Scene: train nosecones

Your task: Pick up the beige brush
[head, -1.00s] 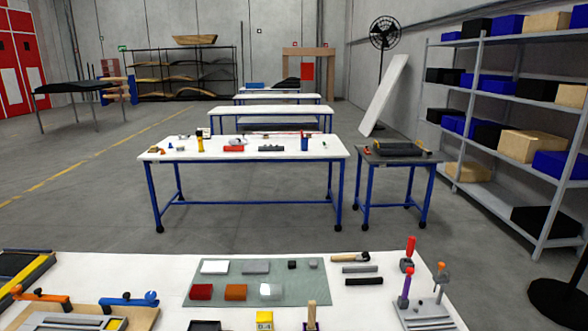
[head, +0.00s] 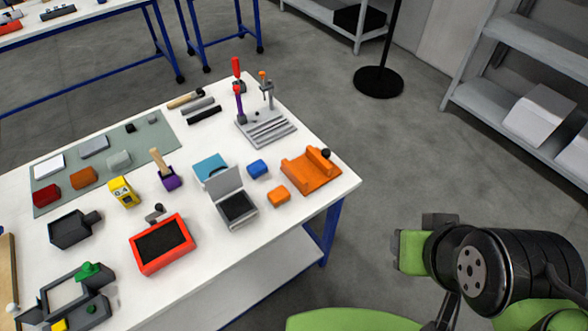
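A short tool with an upright beige handle and a purple base (head: 165,170) stands on the white table, near its middle. A second tool with a beige handle and a dark end (head: 184,99) lies flat at the table's back edge, beside a grey bar and a black bar. I cannot tell for sure which of the two is the beige brush. My black and green arm shows at the lower right, off the table's right edge. I make out no gripper fingers, and nothing of mine touches either tool.
An orange block (head: 311,170), a grey open-lidded box (head: 235,205), a red tray (head: 161,243) and a yellow block (head: 123,192) stand on the white table (head: 278,230). A grey fixture (head: 265,128) with upright clamps stands at the back right. Open floor lies right of the table.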

